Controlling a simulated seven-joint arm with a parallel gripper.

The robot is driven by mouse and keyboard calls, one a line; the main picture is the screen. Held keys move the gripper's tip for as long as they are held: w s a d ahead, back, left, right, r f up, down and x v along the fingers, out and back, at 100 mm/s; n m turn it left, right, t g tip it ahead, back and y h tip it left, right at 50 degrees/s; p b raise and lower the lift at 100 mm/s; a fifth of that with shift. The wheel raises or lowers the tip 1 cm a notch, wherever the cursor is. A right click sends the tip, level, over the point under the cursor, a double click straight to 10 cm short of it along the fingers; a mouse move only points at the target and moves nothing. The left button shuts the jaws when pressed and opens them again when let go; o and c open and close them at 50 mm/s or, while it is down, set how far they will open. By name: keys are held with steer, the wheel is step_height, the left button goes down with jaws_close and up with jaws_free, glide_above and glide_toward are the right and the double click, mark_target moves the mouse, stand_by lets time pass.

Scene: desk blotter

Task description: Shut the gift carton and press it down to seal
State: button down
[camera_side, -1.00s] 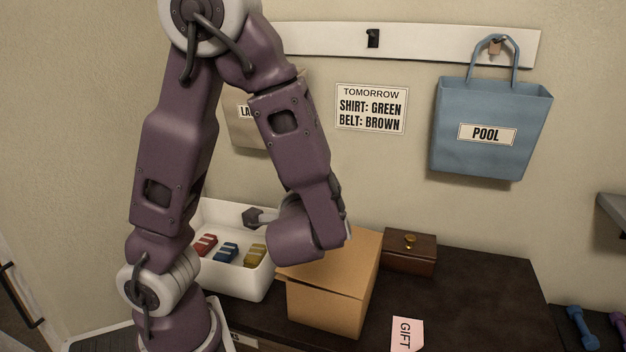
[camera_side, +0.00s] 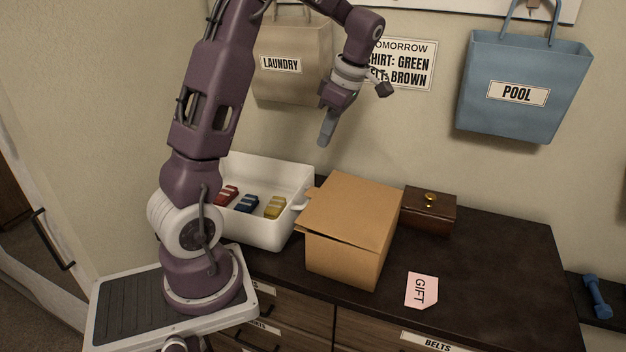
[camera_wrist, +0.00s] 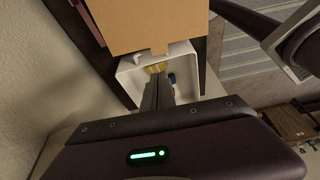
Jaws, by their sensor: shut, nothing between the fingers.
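The cardboard gift carton (camera_side: 345,255) stands on the dark desk top, with its lid (camera_side: 352,205) folded over the opening. A thin dark gap shows under the lid's front edge, so it does not look fully flush. A tab sticks out at the lid's left side. In the wrist view the lid (camera_wrist: 150,25) fills the top, with a notched tab at its near edge. My gripper (camera_side: 326,138) is shut and empty, raised in the air above and behind the carton, apart from it. Its fingers also show in the wrist view (camera_wrist: 157,92), over the white bin.
A white bin (camera_side: 262,232) with red, blue and yellow rolled items stands left of the carton. A small brown box (camera_side: 428,212) with a gold knob is at right. Laundry (camera_side: 290,62) and pool (camera_side: 525,95) bags hang behind.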

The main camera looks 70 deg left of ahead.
glide_toward(310, 191)
steer(key=x, duration=0.5)
steer(key=shift+s+a+f, duration=0.1)
steer(key=shift+s+a, duration=0.1)
steer(key=shift+a, duration=0.1)
steer(key=shift+f, duration=0.65)
steer(key=shift+x, duration=1.1)
steer(key=shift+d, duration=0.15)
